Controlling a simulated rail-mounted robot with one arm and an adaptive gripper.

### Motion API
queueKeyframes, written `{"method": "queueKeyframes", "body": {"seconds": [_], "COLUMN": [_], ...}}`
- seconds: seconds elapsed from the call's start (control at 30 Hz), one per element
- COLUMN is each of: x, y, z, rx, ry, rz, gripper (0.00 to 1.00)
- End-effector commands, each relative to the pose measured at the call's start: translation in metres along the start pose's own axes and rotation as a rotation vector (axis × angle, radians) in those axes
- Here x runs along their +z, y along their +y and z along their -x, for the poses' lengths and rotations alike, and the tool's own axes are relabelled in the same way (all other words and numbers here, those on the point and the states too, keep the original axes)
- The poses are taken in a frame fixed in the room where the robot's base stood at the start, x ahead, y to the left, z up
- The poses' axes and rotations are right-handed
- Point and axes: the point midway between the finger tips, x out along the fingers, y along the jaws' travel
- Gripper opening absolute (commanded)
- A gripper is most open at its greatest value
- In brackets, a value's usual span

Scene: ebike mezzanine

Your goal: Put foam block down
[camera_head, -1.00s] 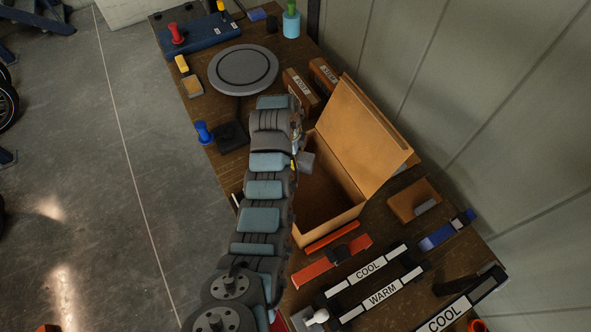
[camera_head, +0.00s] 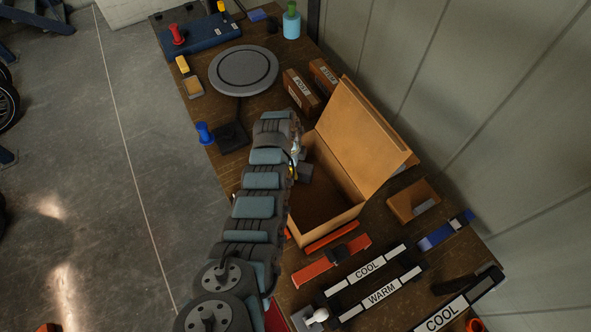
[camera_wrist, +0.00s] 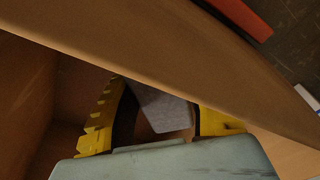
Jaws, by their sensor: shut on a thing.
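The foam block (camera_head: 305,172) is a small grey block at the left side of the open box, in the head view. It also shows as a grey block (camera_wrist: 160,107) in the wrist view, between yellow fingers. My gripper (camera_wrist: 160,122) is shut on it. In the head view my gripper (camera_head: 296,164) is at the box's left edge, partly hidden by my arm. The brown box (camera_head: 345,223) has its lid (camera_head: 362,135) raised on the right. I cannot tell whether the block touches the box.
Red bars (camera_head: 332,262) and black holders labelled COOL and WARM lie near the box. An orange-brown tray (camera_head: 402,207) stands right of it. A round grey plate (camera_head: 243,69) and two labelled brown blocks (camera_head: 301,90) lie beyond. A wall borders the table's right.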

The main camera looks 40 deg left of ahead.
Motion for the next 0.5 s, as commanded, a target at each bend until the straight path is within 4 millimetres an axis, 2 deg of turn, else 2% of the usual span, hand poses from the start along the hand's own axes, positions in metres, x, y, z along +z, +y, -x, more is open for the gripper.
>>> {"method": "queueKeyframes", "body": {"seconds": [0.23,0.5], "x": [0.002,0.002], "y": [0.003,0.003], "z": [-0.016,-0.017], "rx": [0.005,0.003], "ry": [0.002,0.001], "rz": [0.002,0.002], "gripper": [0.09,0.09]}}
